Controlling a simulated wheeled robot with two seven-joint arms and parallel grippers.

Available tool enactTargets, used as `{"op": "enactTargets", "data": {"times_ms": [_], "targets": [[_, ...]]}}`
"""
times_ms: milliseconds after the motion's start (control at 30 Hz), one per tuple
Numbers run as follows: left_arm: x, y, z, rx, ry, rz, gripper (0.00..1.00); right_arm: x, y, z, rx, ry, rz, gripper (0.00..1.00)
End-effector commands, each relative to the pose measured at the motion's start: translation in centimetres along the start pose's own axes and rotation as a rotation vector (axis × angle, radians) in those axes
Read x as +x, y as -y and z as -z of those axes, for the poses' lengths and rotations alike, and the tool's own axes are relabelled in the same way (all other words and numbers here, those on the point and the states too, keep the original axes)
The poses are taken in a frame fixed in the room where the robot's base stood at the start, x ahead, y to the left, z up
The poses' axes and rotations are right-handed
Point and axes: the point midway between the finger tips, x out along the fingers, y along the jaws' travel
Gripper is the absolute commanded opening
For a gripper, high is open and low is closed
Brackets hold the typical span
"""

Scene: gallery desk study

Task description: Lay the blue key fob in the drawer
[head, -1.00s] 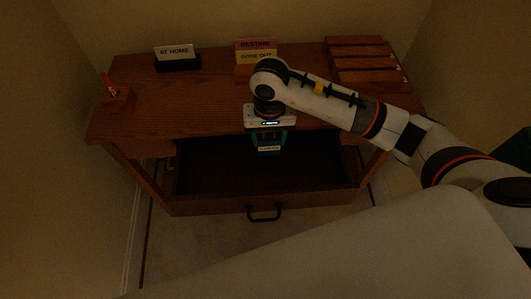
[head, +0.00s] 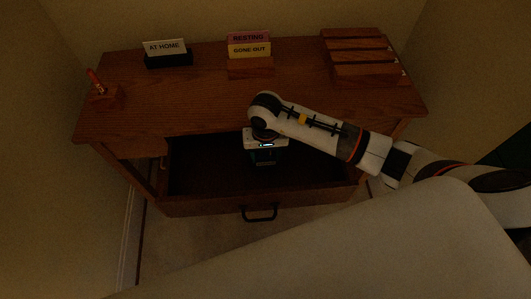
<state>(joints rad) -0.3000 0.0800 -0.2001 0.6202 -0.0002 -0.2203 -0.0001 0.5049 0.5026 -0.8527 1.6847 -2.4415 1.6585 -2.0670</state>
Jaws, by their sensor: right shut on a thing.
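The drawer (head: 205,176) under the desk is pulled open, with its dark inside facing up. My right gripper (head: 263,160) points down into the drawer opening, near its middle, below the level of the desk top. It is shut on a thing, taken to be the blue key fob. The fob is small, dark and mostly hidden under the gripper body, so I cannot tell whether it touches the drawer floor. My left gripper is not in view.
The wooden desk (head: 200,110) carries an "AT HOME" sign (head: 166,50), a holder with "RESTING" and "GONE OUT" signs (head: 249,48), a slatted wooden rack (head: 362,58) and a small block with a red item (head: 103,93). The drawer's left and right parts look clear.

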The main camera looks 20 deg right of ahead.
Motion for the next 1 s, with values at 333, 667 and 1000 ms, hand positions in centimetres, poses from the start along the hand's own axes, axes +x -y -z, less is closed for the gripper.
{"op": "enactTargets", "data": {"times_ms": [333,667,1000], "targets": [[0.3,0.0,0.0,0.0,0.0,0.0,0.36,0.7,0.0,-0.1,-0.001,0.002,0.001,0.31],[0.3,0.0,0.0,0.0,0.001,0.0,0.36,0.7,0.0,0.0,-0.001,0.001,0.0,0.76],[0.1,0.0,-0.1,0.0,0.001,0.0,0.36,-0.9,0.0,-0.2,-0.002,0.005,-0.002,0.76]]}}
